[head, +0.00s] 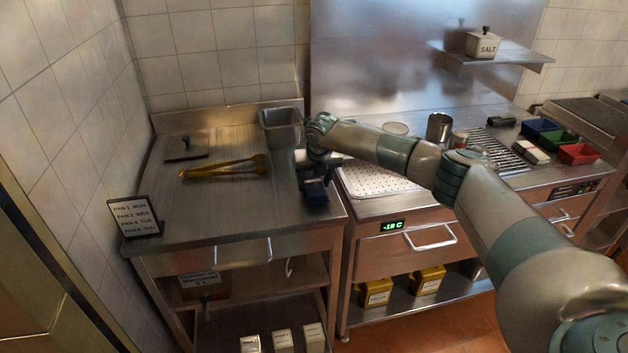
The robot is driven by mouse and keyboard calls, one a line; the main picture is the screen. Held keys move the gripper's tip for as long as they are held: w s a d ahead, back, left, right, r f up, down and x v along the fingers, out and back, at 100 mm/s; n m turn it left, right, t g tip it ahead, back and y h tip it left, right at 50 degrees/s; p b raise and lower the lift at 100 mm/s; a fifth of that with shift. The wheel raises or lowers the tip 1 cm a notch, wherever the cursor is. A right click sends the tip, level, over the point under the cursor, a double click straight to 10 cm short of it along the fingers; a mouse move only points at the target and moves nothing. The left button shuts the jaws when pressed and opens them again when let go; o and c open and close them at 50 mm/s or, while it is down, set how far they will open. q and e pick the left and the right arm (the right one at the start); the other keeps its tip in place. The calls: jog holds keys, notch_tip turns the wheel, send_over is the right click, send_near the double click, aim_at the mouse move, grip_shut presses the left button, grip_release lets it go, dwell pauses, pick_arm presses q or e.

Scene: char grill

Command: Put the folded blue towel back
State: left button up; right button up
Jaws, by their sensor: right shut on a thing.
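The folded blue towel (315,193) is a small dark blue bundle near the right edge of the left steel counter (230,222). My right gripper (312,176) comes in from the right, points down and is shut on the towel. Its fingers are small and partly hidden by the wrist. I cannot tell whether the towel touches the counter. My left gripper is not in view.
A steel pan (281,128) stands behind the gripper. A perforated white tray (372,180) lies right. The front of the left counter is clear.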

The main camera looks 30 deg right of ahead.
jog(key=shift+f, duration=0.4)
jog(key=shift+f, duration=0.2)
jog(key=o, duration=0.9)
jog(key=shift+r, duration=0.1)
jog(key=shift+r, duration=0.15)
jog(key=shift+r, duration=0.1)
